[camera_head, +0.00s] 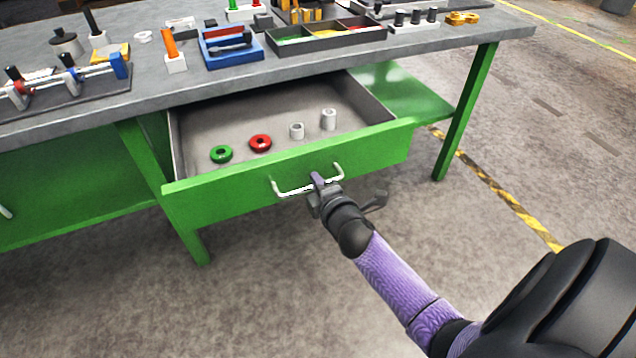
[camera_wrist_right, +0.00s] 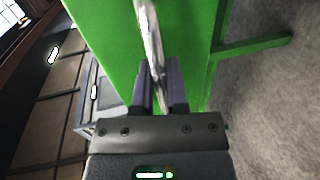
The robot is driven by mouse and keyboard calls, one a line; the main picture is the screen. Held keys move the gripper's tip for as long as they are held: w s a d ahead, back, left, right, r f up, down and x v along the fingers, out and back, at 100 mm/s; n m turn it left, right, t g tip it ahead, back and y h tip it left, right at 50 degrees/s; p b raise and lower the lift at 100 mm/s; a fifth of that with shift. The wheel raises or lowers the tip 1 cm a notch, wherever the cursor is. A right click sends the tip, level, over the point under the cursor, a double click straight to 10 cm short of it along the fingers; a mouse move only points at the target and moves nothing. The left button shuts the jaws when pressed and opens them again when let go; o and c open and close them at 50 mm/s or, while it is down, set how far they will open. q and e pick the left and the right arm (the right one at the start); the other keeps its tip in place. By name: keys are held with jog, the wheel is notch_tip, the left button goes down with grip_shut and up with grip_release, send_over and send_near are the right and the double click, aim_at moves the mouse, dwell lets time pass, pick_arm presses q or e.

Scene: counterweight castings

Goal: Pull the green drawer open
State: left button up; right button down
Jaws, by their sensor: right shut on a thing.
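The green drawer (camera_head: 235,197) stands well out from under the grey workbench in the head view. Its inside shows a green ring (camera_head: 221,154), a red ring (camera_head: 260,143) and two pale hollow cylinders (camera_head: 297,131) on the drawer floor. A pale bar handle (camera_head: 295,190) runs across the drawer front. My right gripper (camera_head: 318,181) is shut on the handle near its middle. In the right wrist view the handle (camera_wrist_right: 151,40) passes between the two fingers of the gripper (camera_wrist_right: 160,92), with the green drawer front (camera_wrist_right: 105,35) behind. My left gripper is not in view.
The workbench top (camera_head: 150,85) carries a blue tray (camera_head: 232,52), a divided bin (camera_head: 325,41) and several small fixtures. A green bench leg (camera_head: 467,115) stands right of the drawer. Open floor (camera_head: 200,310) lies in front. Yellow-black tape (camera_head: 505,197) marks the floor at right.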

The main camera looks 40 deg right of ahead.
jog(key=c, duration=0.7)
grip_release()
jog(key=p+v, duration=0.3)
jog(key=v, duration=0.7)
